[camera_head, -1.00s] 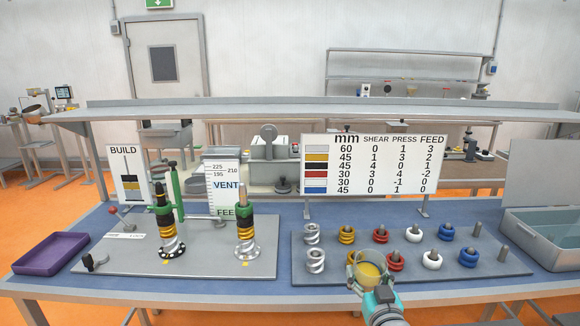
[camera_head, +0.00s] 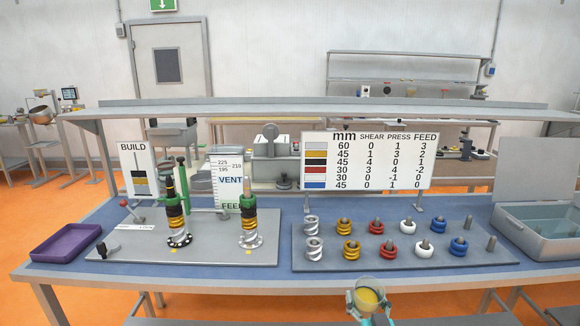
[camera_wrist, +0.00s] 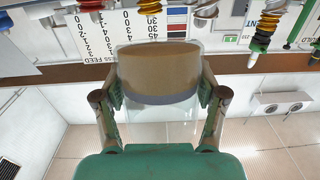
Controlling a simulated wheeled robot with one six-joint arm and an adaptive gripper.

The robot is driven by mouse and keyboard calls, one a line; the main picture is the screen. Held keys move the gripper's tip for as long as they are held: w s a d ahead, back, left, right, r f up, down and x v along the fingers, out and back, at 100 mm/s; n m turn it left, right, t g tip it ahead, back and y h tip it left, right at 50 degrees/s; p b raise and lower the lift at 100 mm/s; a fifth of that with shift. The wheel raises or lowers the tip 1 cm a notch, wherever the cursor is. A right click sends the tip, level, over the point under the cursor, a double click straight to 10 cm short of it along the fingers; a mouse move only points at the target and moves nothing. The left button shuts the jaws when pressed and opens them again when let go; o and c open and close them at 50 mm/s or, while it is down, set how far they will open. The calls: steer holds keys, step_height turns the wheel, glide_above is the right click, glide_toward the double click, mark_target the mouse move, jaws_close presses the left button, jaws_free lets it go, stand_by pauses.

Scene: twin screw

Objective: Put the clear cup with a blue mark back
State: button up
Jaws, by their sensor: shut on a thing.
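My gripper (camera_head: 370,309) is shut on a clear cup (camera_head: 365,284) with yellow material in its lower part. It holds the cup in front of the table's near edge, apart from the table. In the wrist view the gripper's two fingers press the cup from both sides. There the clear cup (camera_wrist: 160,112) shows a tan-brown fill and a grey-blue band around it. I cannot tell whether that band is the blue mark.
On the blue table (camera_head: 400,284) a grey peg plate (camera_head: 388,264) carries silver, yellow, red, white and blue screw pieces. A stand with two stacked screw shafts (camera_head: 249,224) is to its left. A purple tray (camera_head: 64,245) lies far left, an open grey bin (camera_head: 545,236) far right.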

steer(key=s+f, duration=0.5)
steer(key=f, duration=0.6)
steer(key=s+f, duration=0.6)
steer(key=f, duration=0.4)
steer(key=s+f, duration=0.5)
steer(key=f, duration=0.6)
steer(key=shift+s+a+f, duration=0.15)
steer(key=shift+f, duration=0.15)
